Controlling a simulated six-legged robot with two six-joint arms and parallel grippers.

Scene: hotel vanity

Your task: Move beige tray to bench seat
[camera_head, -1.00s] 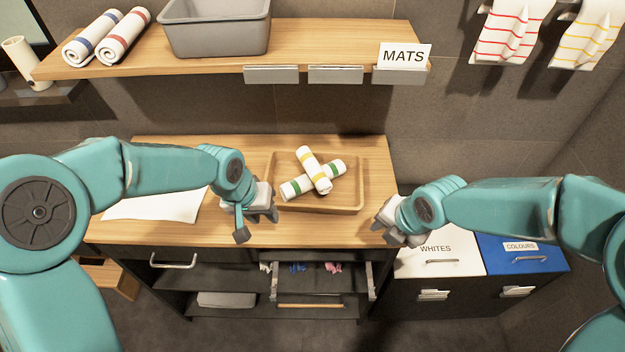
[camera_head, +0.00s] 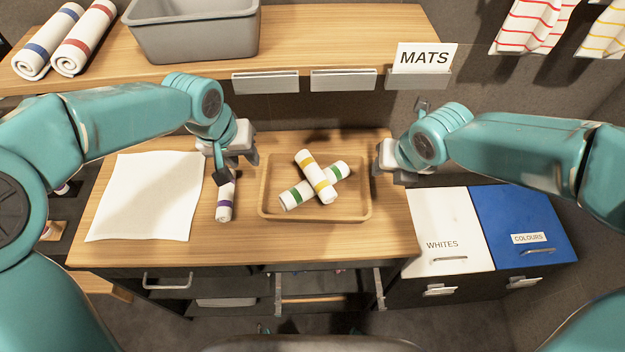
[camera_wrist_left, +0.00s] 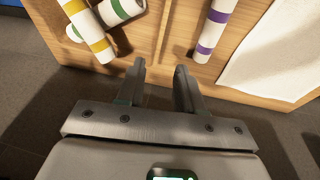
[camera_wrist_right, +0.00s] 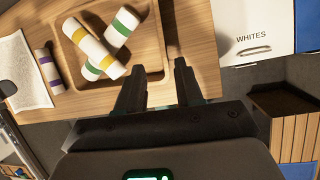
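The beige tray (camera_head: 268,212) sits on the wooden counter and holds two rolled towels, one with yellow bands (camera_head: 311,170) lying across one with green bands (camera_head: 293,196). My left gripper (camera_head: 236,168) is at the tray's left side, apart from it; its fingers are open and empty in the left wrist view (camera_wrist_left: 160,75). My right gripper (camera_head: 393,170) is just past the tray's right rim, open and empty in the right wrist view (camera_wrist_right: 157,85). The tray wall also shows in the right wrist view (camera_wrist_right: 158,40). I cannot make out the bench seat.
A purple-banded roll (camera_head: 225,203) lies between tray and white cloth (camera_head: 145,195). A shelf (camera_head: 330,40) with a grey bin (camera_head: 192,35) overhangs the back. Hampers marked WHITES (camera_head: 440,225) and COLOURS (camera_head: 525,220) stand right. Drawers are open below the counter.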

